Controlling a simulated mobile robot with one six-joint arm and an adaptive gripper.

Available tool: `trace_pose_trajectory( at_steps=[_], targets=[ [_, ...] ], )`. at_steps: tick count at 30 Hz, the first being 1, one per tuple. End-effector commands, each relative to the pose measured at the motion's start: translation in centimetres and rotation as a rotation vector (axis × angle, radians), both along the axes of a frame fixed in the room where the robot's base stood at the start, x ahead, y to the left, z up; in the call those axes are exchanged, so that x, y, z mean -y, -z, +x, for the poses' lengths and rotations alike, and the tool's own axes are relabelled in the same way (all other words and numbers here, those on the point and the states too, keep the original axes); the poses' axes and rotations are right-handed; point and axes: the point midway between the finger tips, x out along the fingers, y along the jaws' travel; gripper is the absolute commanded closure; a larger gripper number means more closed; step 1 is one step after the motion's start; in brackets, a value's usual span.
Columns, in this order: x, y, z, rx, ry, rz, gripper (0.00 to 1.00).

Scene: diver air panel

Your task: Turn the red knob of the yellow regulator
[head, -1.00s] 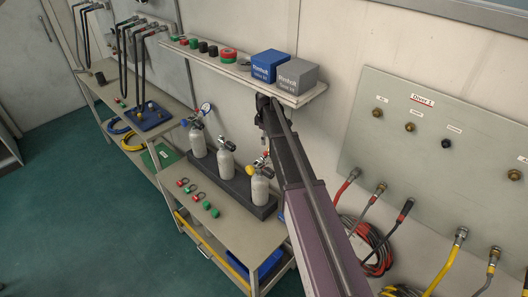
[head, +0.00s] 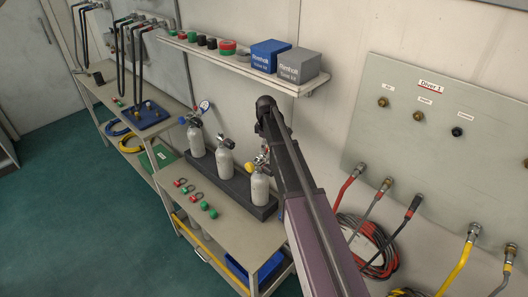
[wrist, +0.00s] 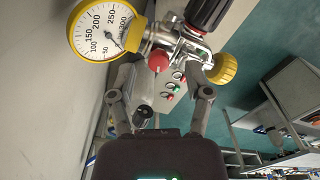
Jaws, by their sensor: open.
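The yellow regulator has a yellow-rimmed gauge (wrist: 106,31), a metal body (wrist: 178,45) and a yellow knob (wrist: 222,68) in the wrist view. Its red knob (wrist: 158,60) sits low on the body, between gauge and yellow knob. My gripper (wrist: 160,82) is open, its fingers on either side of the red knob in the picture, with a gap on both sides. I cannot tell whether the fingertips reach its depth. In the head view the regulator (head: 262,160) tops the rightmost grey cylinder (head: 260,187), partly hidden by my arm; my gripper is not clear there.
Two more cylinders with regulators (head: 196,140) stand to the left in the dark rack (head: 236,191). A shelf (head: 305,88) with blue and grey boxes hangs above. Red and green fittings (head: 205,206) lie on the bench front. A hose panel (head: 400,150) is at right.

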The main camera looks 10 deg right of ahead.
Motion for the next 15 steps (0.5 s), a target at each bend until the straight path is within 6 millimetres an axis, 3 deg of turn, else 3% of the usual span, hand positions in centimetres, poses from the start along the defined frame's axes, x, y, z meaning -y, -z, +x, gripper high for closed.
trace_pose_trajectory(
  at_steps=[15],
  targets=[
    [0.01,0.94,0.00,0.000,0.000,0.000,0.36]
  ],
)
